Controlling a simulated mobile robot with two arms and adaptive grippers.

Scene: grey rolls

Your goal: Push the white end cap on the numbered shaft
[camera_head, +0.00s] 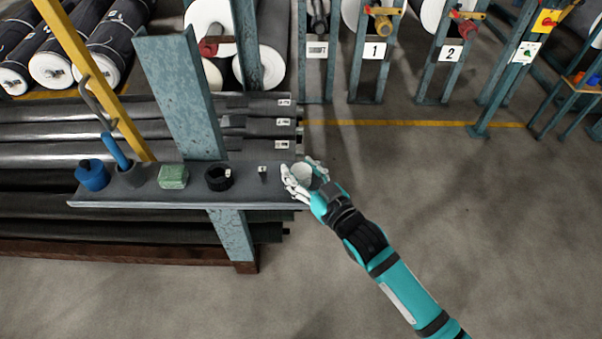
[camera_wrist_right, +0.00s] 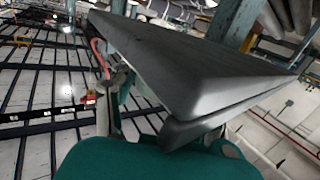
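A pale, cup-shaped end cap (camera_head: 302,174) is at the right end of a narrow grey shelf in the head view. My right gripper (camera_head: 304,176) has its pale fingers on both sides of the cap. I cannot tell whether they press on it or whether the cap touches the shelf. In the right wrist view the dark shelf edge (camera_wrist_right: 185,75) fills the middle and the cap cannot be made out. Stands with number plates 1 (camera_head: 376,50) and 2 (camera_head: 451,53) stand at the back. My left gripper is not in view.
The shelf (camera_head: 240,190) also holds a blue item (camera_head: 92,174), a blue-handled tool (camera_head: 116,152), a green block (camera_head: 173,176) and a black ring (camera_head: 219,177). Dark rolls (camera_head: 150,130) lie behind and below it. The floor at right is clear up to the stands.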

